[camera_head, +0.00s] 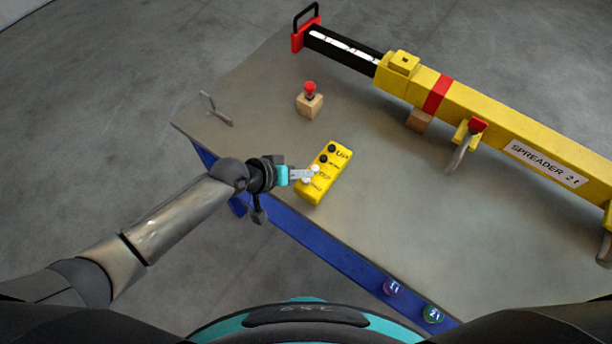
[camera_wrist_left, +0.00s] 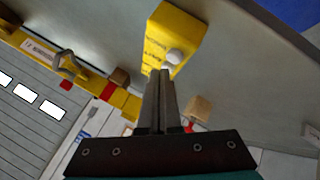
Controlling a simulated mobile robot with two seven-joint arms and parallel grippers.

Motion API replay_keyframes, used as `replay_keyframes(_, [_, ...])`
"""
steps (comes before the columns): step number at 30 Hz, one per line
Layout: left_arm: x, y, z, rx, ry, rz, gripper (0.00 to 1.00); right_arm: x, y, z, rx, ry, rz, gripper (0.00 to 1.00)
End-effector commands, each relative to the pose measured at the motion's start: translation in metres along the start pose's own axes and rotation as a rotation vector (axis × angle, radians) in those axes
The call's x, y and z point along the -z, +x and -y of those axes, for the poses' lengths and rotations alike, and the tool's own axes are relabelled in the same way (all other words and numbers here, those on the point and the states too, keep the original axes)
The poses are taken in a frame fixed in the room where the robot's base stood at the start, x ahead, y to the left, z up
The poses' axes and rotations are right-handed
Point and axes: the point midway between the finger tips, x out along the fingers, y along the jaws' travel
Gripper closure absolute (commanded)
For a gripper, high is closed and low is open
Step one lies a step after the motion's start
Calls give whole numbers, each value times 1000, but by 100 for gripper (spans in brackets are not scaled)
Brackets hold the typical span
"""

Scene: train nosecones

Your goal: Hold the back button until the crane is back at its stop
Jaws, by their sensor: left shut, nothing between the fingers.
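The yellow button box (camera_head: 334,163) lies on the grey table, with dark buttons at its far end by the "UP" lettering and pale buttons toward its near end. My left gripper (camera_head: 309,174) is shut and empty, its fingertips at the pale buttons. In the left wrist view the shut fingertips (camera_wrist_left: 165,74) end just beside or on a white button (camera_wrist_left: 173,57) of the box (camera_wrist_left: 172,28). I cannot tell whether the button is pressed, and its label is too small to read. The crane cannot be made out. My right gripper is not in view.
A yellow spreader beam (camera_head: 490,130) crosses the table (camera_head: 385,185) at the back right. Two round badges (camera_head: 391,288) are on the blue front edge.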

Motion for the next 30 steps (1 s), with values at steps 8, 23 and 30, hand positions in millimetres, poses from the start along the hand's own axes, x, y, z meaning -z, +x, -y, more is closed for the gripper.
replay_keyframes(8, [14,-20,-15,-1,0,0,100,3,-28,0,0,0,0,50])
replay_keyframes(23, [25,-34,-25,-1,0,0,100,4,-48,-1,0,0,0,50])
replay_keyframes(30, [25,-34,-25,-1,0,0,100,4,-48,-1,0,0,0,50])
